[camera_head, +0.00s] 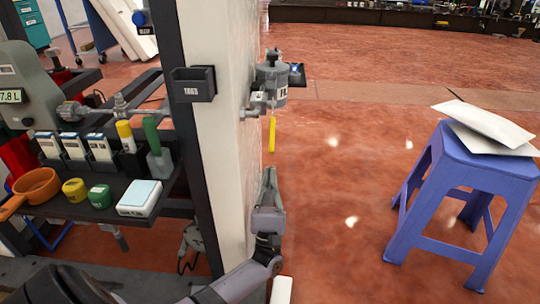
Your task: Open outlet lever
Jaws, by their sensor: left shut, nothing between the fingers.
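A grey cylindrical dispenser (270,82) is mounted on the side of the white wall panel, at the upper middle of the head view. A yellow lever (271,134) hangs straight down below it; I take this to be the outlet lever. My left gripper (268,174) points upward beside the panel, just below the lever's lower end in the picture. It is shut and empty. It appears apart from the lever, though the depth between them is hard to judge. My right gripper is not in view.
The white panel (222,120) and its dark post stand close left of the gripper. A shelf (100,205) with bottles, boxes and an orange pan is at the left. A blue stool (470,180) holding white packets stands at the right. The red floor between is clear.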

